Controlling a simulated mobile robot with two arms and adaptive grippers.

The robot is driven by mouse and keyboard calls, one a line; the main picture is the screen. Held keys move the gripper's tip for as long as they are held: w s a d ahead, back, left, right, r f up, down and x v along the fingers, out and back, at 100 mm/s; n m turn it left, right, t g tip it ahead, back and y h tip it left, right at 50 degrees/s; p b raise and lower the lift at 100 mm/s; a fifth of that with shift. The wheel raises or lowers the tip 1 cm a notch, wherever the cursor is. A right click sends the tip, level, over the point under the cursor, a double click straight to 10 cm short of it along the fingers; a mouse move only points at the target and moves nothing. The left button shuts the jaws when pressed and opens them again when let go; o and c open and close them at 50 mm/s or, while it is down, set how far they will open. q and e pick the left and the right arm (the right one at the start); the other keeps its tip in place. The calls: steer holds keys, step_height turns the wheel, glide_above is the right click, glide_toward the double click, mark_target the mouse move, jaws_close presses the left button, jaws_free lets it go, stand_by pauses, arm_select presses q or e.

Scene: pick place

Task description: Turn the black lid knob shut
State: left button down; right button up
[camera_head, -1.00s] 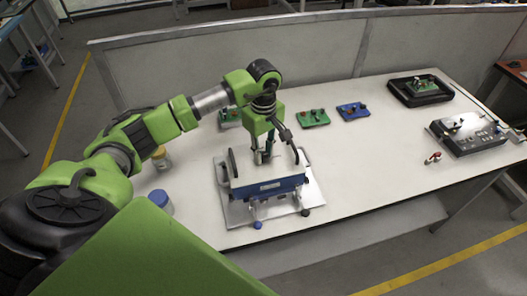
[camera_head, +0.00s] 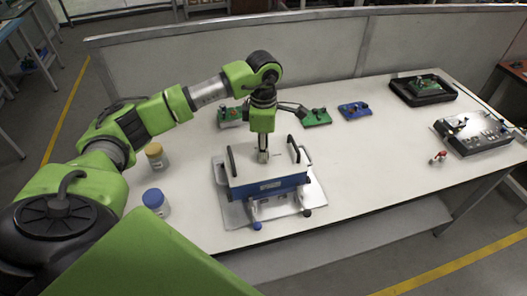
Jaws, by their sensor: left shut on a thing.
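A box with a white top and a blue front (camera_head: 270,192) stands on a metal plate (camera_head: 238,216) near the middle of the table. Upright dark handles stand at both sides of the box. My left gripper (camera_head: 263,156) points straight down at the middle of the white lid (camera_head: 246,170). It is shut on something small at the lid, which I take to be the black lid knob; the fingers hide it. In front of the box are a blue-tipped foot (camera_head: 257,225) and a dark-tipped foot (camera_head: 307,212). My right gripper is not in view.
A yellow-lidded jar (camera_head: 155,153) and a blue-lidded jar (camera_head: 155,200) stand left of the box. Green boards (camera_head: 316,118) and a blue board (camera_head: 354,110) lie behind. A black tray (camera_head: 422,92) and a grey device (camera_head: 472,134) are at right.

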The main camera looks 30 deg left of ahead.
arm_select(q)
steer(key=n, duration=0.3)
steer(key=shift+n+b, duration=0.3)
steer(key=shift+b, duration=0.05)
steer(key=shift+n, duration=2.3)
steer(key=c, duration=1.8)
jaws_free()
steer(key=shift+o, duration=0.2)
steer(key=shift+r, duration=0.2)
step_height(320, 180, up, 12)
steer(key=shift+f, duration=0.2)
